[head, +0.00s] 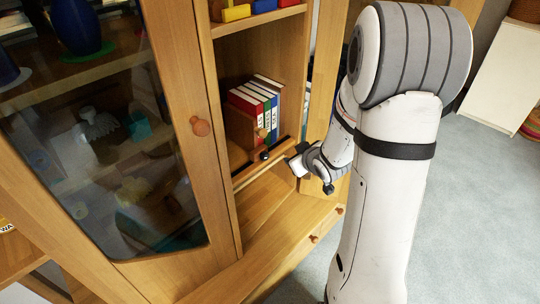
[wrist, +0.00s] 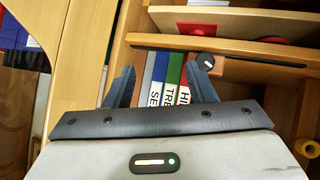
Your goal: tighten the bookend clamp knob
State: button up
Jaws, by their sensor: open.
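The bookend clamp knob appears to be the small dark round knob (head: 264,156) at the front edge of the book shelf, on a dark rail. In the wrist view a dark knob (wrist: 206,61) with a pale mark shows just above the tip of the right finger. A wooden bookend (head: 238,127) stands beside upright red, green and blue books (head: 268,98). The books (wrist: 168,78) also show between my fingers in the wrist view. My gripper (head: 292,161) is open and empty, to the right of the knob in the head view. No contact with the knob is visible.
A glass-fronted door (head: 100,140) with a round wooden knob (head: 200,126) covers the left side of the cabinet. Coloured blocks (head: 236,13) sit on the shelf above. The compartment (head: 265,196) below the book shelf looks empty. Drawers are at the bottom.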

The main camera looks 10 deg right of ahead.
aim_at(267, 157)
notch_tip(267, 157, down, 5)
jog(key=s+a+n+t+y+b, duration=0.1)
jog(key=a+n+t+y, duration=0.2)
jog(key=y, duration=0.5)
jog(key=shift+m+t, duration=0.6)
jog(key=shift+t, duration=0.1)
jog(key=shift+b+x, duration=0.55)
jog(key=shift+x, duration=3.15)
jog(key=shift+a, duration=0.1)
jog(key=shift+c, duration=0.4)
